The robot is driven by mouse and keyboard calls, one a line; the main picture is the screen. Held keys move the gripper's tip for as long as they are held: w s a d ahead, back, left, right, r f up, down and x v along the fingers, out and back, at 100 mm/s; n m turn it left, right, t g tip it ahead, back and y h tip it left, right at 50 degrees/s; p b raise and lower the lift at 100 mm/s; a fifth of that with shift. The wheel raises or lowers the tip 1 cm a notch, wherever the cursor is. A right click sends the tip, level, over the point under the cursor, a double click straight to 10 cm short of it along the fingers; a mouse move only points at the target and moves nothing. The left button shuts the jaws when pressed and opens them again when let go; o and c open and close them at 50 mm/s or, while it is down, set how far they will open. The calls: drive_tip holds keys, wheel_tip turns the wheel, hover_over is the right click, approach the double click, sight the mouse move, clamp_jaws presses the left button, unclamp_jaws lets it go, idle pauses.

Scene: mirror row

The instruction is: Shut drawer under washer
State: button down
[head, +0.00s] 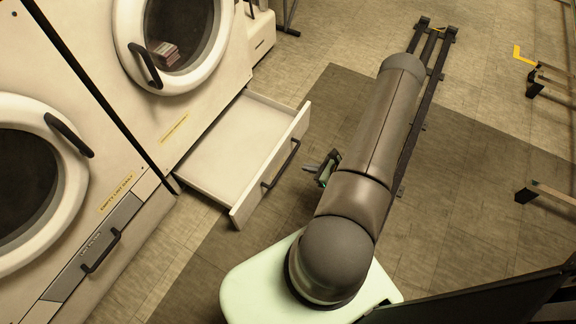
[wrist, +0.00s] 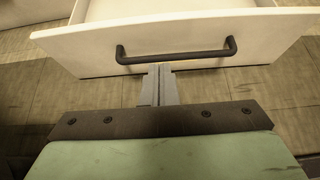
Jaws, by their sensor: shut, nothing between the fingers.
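The drawer (head: 235,146) under the upper washer (head: 178,70) in the head view is pulled out and looks empty. Its white front panel (head: 275,163) carries a dark bar handle (head: 281,164). In the wrist view, the drawer front (wrist: 90,50) spans the top and its handle (wrist: 175,56) faces me. My gripper (wrist: 159,70) is shut and empty, with its fingertips just below the handle in the picture. I cannot tell whether they touch the drawer. In the head view my gripper (head: 308,168) is partly hidden by my arm, a little right of the drawer front.
A second washer (head: 40,180) stands at the lower left, above a closed drawer (head: 95,245) with its own dark handle. A reddish item (head: 164,53) shows at the upper washer's door. Dark brackets (head: 545,80) stand at the far right.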

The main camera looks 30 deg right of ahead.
drive_tip(key=b, duration=0.3)
approach(273, 159)
wheel_tip(273, 159, down, 3)
drive_tip(key=w+a, duration=0.1)
drive_tip(key=w, duration=0.1)
drive_tip(key=w+a+b, duration=0.1)
drive_tip(key=shift+w+a, duration=0.1)
drive_tip(key=shift+w, duration=0.15)
drive_tip(key=shift+w+a+r, duration=0.1)
drive_tip(key=shift+w+a, duration=0.2)
drive_tip(key=shift+w, duration=0.25)
